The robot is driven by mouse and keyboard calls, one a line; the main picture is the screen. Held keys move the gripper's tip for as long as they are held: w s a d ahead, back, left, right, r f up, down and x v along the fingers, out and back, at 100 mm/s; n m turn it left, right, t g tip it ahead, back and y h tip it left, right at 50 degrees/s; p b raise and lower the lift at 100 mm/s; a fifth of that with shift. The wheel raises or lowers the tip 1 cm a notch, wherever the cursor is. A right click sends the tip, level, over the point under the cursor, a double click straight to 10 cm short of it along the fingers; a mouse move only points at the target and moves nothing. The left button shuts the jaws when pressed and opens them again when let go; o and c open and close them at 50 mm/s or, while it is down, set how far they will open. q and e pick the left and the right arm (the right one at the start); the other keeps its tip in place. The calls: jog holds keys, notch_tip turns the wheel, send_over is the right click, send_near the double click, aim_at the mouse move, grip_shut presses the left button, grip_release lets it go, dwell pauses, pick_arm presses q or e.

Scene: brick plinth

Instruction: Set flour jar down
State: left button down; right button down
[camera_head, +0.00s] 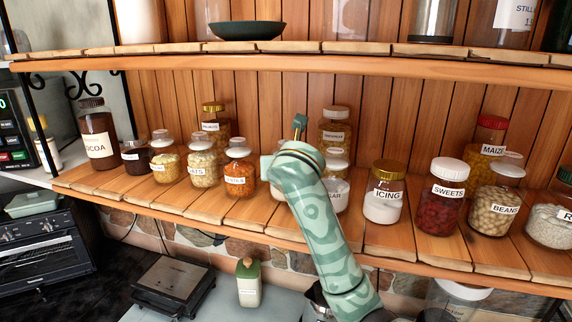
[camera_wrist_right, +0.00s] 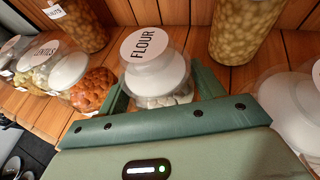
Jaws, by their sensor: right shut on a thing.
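The flour jar (camera_wrist_right: 152,52) is a clear jar with white contents and a round FLOUR label on its lid, seen from above in the right wrist view. My right gripper (camera_wrist_right: 163,88) is shut on it, with one green finger on each side. In the head view my right gripper (camera_head: 288,150) is at the shelf, and my green patterned forearm hides most of the jar. The jar is over the wooden shelf (camera_head: 237,212), between the orange lentils jar and the sugar jar. Whether its base touches the boards is hidden. My left gripper is not in view.
The lentils jar (camera_head: 240,172) stands close on the left, the sugar jar (camera_head: 335,197) close on the right. A pasta-like jar (camera_head: 334,125) is behind. The icing jar (camera_head: 383,194) is further right. An upper shelf (camera_head: 300,60) hangs overhead. Bare boards show along the front edge.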

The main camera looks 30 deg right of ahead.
jog(key=c, duration=0.5)
grip_release()
jog(key=shift+a, duration=0.15)
jog(key=shift+s, duration=0.1)
jog(key=shift+r, duration=0.1)
jog(key=b+v, duration=0.1)
jog(key=v, duration=1.1)
